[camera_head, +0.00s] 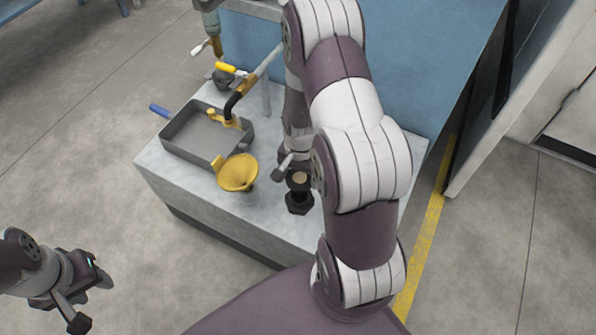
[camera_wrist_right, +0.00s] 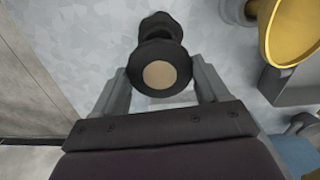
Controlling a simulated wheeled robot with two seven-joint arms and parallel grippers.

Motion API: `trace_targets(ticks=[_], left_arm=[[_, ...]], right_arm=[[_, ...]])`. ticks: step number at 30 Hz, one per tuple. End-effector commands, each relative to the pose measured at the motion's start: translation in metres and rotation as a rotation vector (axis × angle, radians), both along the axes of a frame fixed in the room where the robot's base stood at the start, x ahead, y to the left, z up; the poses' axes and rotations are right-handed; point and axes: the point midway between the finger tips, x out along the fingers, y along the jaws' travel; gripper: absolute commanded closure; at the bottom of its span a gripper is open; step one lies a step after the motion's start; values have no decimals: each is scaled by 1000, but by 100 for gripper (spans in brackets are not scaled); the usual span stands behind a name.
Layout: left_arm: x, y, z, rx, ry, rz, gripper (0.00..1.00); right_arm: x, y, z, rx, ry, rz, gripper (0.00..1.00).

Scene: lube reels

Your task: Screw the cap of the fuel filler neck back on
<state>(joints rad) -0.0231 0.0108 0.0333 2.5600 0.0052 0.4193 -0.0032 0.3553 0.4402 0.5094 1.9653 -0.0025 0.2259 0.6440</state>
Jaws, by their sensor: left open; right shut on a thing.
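The cap (camera_head: 299,180) is a black round knob with a tan disc on top. My right gripper (camera_head: 290,170) is shut on it from the side. In the right wrist view the cap (camera_wrist_right: 158,73) sits between the two grey fingers. The black fuel filler neck (camera_head: 299,203), with a wide angular base, stands upright on the grey bench, directly below the cap. Its base also shows beyond the cap in the right wrist view (camera_wrist_right: 160,24). Whether the cap touches or is threaded onto the neck cannot be told. My left gripper (camera_head: 92,284) is open and empty, off the bench at lower left.
A yellow funnel (camera_head: 237,173) stands close to the left of the neck. A grey tray (camera_head: 181,146) holding a yellow-handled nozzle (camera_head: 228,119) is behind it. The bench top (camera_head: 259,219) is bare in front. A blue cabinet (camera_head: 420,60) rises behind my right arm.

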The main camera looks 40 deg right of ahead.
Motion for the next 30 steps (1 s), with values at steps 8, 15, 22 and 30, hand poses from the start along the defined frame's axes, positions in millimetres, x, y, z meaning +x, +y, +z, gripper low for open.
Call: trace_targets(ticks=[8,15,22,30], left_arm=[[0,0,1,0,0,0,57],[0,0,-10,0,0,0,57],[0,0,-20,0,0,0,57],[0,0,-26,0,0,0,57]], right_arm=[[0,0,-7,0,0,1,59],[0,0,-27,-1,1,2,59],[0,1,-45,0,1,2,59],[0,0,-58,-1,-1,2,59]])
